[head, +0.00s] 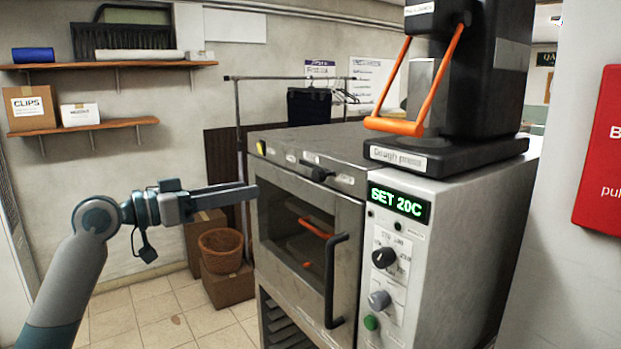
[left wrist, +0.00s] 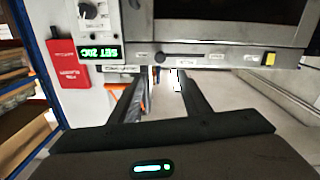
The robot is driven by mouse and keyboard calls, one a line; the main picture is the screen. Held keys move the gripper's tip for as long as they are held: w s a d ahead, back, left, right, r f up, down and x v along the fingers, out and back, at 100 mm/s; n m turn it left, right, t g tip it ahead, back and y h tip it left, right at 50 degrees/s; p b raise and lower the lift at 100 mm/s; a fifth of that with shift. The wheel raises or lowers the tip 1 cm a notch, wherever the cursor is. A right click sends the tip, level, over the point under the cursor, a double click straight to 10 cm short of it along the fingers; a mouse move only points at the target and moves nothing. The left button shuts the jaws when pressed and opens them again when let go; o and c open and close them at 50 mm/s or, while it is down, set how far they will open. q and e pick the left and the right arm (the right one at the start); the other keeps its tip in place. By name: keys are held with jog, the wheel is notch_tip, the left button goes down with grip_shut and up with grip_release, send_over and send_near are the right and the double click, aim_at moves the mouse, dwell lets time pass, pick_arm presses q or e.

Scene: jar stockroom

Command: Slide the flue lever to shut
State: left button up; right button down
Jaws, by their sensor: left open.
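The oven (head: 308,240) has a narrow strip along the top of its front with small labels, too small to read. A black lever knob (head: 318,172), which looks like the flue lever, sits toward the right of this strip. In the left wrist view, where the scene is upside down, the knob (left wrist: 162,57) is at the left end of a dark slot. My left gripper (head: 254,190) is level, left of the oven front and below the strip. The fingers (left wrist: 160,84) point toward the strip in the wrist view.
A yellow piece (head: 261,147) is at the strip's left end. The oven door handle (head: 335,280) sticks out below. A press with an orange handle (head: 395,126) stands on top. A basket (head: 221,250) and boxes stand on the floor behind my gripper.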

aim_at(315, 177)
pick_arm(q)
jog(key=p+x, duration=0.6)
jog(key=x, duration=0.9)
jog(key=shift+w+d+r, duration=0.15)
jog(key=shift+w, duration=0.05)
jog(key=shift+w+d+p, duration=0.4)
jog(key=shift+d+p, duration=0.05)
jog(key=shift+d, duration=0.15)
grip_shut()
